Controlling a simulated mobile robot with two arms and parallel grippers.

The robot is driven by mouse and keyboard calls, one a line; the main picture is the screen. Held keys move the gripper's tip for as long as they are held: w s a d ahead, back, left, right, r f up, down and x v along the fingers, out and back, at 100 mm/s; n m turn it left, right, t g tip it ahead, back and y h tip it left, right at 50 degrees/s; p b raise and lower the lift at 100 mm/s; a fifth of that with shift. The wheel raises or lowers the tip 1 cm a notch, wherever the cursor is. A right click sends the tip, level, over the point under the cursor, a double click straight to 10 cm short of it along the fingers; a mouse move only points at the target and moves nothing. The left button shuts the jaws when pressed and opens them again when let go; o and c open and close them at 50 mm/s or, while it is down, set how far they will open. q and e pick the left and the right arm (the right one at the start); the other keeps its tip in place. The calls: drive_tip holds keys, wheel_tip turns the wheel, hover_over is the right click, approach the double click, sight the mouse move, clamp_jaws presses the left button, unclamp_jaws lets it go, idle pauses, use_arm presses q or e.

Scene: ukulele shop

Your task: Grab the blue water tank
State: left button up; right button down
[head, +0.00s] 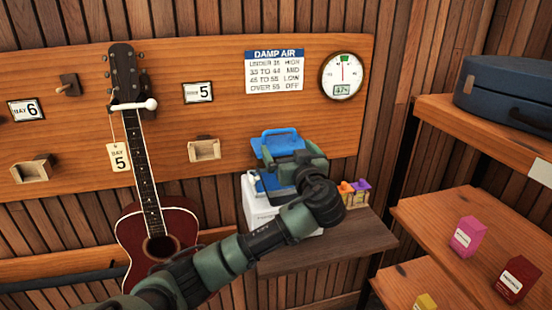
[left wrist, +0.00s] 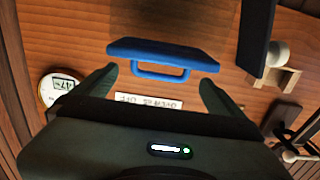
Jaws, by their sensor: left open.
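The blue water tank (head: 279,137) shows above and behind my left gripper (head: 290,163) in the head view, on the white humidifier unit (head: 258,212). My gripper and wrist hide part of both. In the left wrist view the tank (left wrist: 165,50) is a blue slab with a loop handle facing me. My left gripper (left wrist: 158,82) is open there, with one finger on each side of the handle and nothing gripped. My right gripper is not in view.
The white unit stands on a dark wooden shelf (head: 335,240). A red guitar (head: 158,235) hangs on the left. Wooden shelves (head: 440,225) with small boxes and a blue case (head: 505,88) stand on the right.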

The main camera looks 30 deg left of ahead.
sight(280, 144)
use_arm(q)
drive_tip(key=x, duration=0.1)
drive_tip(key=p+x, duration=0.1)
drive_tip(key=shift+w+a+r, duration=0.2)
drive_tip(key=shift+a+r, duration=0.1)
drive_tip(key=p+x, duration=0.3)
drive_tip(key=x, duration=0.1)
drive_tip(key=shift+w+a, duration=0.15)
drive_tip(key=shift+a, duration=0.15)
drive_tip(key=shift+w+a+f, duration=0.1)
drive_tip(key=shift+w+a, duration=0.15)
drive_tip(key=shift+a, duration=0.1)
drive_tip(key=shift+d, duration=0.1)
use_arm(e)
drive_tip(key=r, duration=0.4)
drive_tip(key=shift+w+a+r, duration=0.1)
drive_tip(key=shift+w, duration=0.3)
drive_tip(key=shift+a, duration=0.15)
